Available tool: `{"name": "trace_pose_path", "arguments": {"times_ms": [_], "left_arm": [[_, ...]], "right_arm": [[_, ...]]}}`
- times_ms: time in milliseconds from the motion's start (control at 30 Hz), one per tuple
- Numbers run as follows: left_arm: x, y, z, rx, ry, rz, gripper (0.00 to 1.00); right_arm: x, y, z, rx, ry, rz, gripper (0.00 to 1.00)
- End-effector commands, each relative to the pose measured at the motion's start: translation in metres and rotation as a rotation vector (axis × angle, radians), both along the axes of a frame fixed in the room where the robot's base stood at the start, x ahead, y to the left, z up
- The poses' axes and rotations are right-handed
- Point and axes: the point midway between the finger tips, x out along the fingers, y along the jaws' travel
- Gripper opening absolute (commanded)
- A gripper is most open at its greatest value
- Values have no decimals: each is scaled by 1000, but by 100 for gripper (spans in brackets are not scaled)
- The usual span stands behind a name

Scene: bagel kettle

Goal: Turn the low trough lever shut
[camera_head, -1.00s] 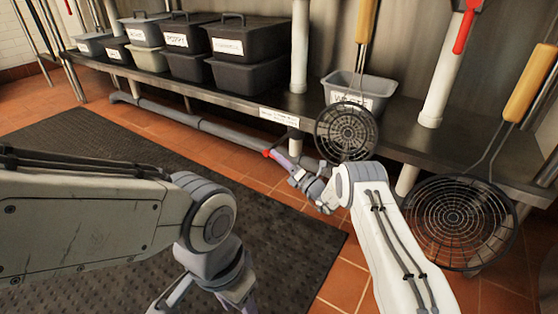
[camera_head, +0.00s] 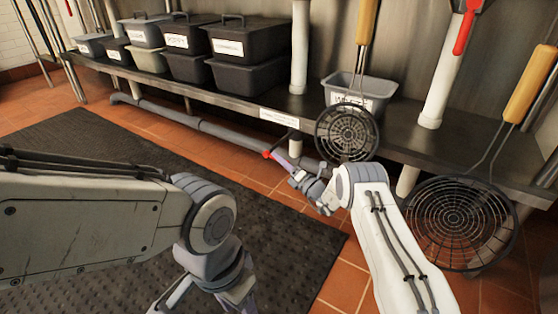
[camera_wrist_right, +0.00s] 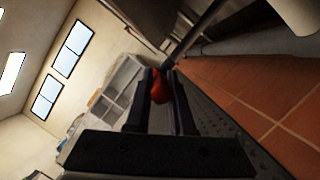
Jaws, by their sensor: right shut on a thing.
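The low trough lever has a red grip (camera_head: 266,153), beside the grey pipe that runs low under the steel shelf. My right gripper (camera_head: 277,157) is at this grip, its fingers pointing up and left. In the right wrist view the red grip (camera_wrist_right: 160,88) sits between the two dark fingers, and the gripper is shut on it. The fingers hide part of the lever. My left gripper (camera_head: 205,300) is at the bottom edge of the head view, over the mat and partly cut off, so its opening is unclear.
The steel shelf (camera_head: 235,98) holds several lidded bins (camera_head: 249,40) and a grey tub (camera_head: 375,88). Two wire skimmers (camera_head: 346,134) (camera_head: 461,222) hang at the right, close to my right arm. A dark mat (camera_head: 90,165) covers the tiled floor.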

Motion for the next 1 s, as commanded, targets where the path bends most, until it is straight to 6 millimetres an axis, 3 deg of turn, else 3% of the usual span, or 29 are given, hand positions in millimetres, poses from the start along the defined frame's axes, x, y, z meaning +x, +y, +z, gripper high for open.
{"name": "trace_pose_path", "arguments": {"times_ms": [667,1000], "left_arm": [[0,0,0,0,0,0,51],[0,0,0,0,0,0,51]], "right_arm": [[-1,-2,-2,4,1,-1,0],[2,1,-14,156,-110,-2,0]]}}
